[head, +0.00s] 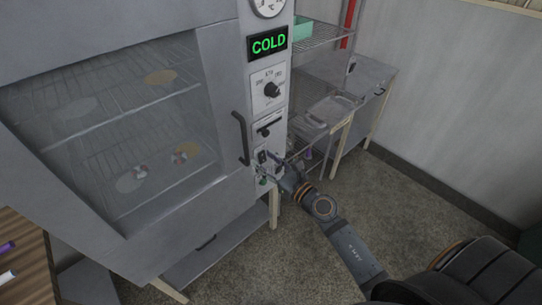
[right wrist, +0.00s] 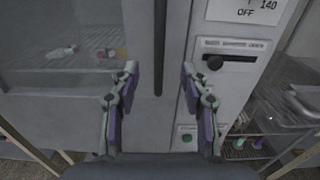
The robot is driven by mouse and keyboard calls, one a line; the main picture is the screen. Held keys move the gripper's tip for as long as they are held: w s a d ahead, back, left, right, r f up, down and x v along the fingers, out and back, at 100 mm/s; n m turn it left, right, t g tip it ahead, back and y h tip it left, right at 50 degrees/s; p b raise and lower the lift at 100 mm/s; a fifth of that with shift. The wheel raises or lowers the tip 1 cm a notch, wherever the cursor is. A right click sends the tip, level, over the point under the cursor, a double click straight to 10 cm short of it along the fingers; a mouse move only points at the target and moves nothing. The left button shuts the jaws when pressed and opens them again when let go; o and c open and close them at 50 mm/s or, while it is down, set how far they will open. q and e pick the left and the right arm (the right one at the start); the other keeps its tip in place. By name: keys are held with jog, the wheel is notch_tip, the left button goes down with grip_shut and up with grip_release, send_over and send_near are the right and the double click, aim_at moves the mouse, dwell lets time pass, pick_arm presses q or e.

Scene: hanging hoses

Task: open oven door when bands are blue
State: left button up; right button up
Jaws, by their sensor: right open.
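The grey oven's glass door (head: 110,110) is shut. Its black vertical handle (head: 240,138) is on the door's right side; in the right wrist view the handle (right wrist: 160,45) appears between my fingertips, ahead of them. My right gripper (head: 268,168) is open and empty, in front of the panel just right of the handle's lower end. It also shows in the right wrist view (right wrist: 160,75). The display (head: 268,43) reads COLD in green. Behind the glass, wire racks (head: 120,105) hold pale and orange-brown discs and small red-and-white pieces. I see no clearly blue bands. My left gripper is out of view.
A dial (head: 271,90) and a black lever (head: 268,130) are on the panel beside the handle. A metal table with a tray (head: 328,110) stands right of the oven. A wooden surface (head: 22,260) is at lower left. Open floor (head: 400,190) lies to the right.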

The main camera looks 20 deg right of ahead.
aim_at(247, 146)
jog(key=x, duration=0.9)
jog(key=shift+w+a+f, duration=0.1)
jog(key=shift+w+a, duration=0.05)
jog(key=shift+w, duration=0.15)
grip_shut()
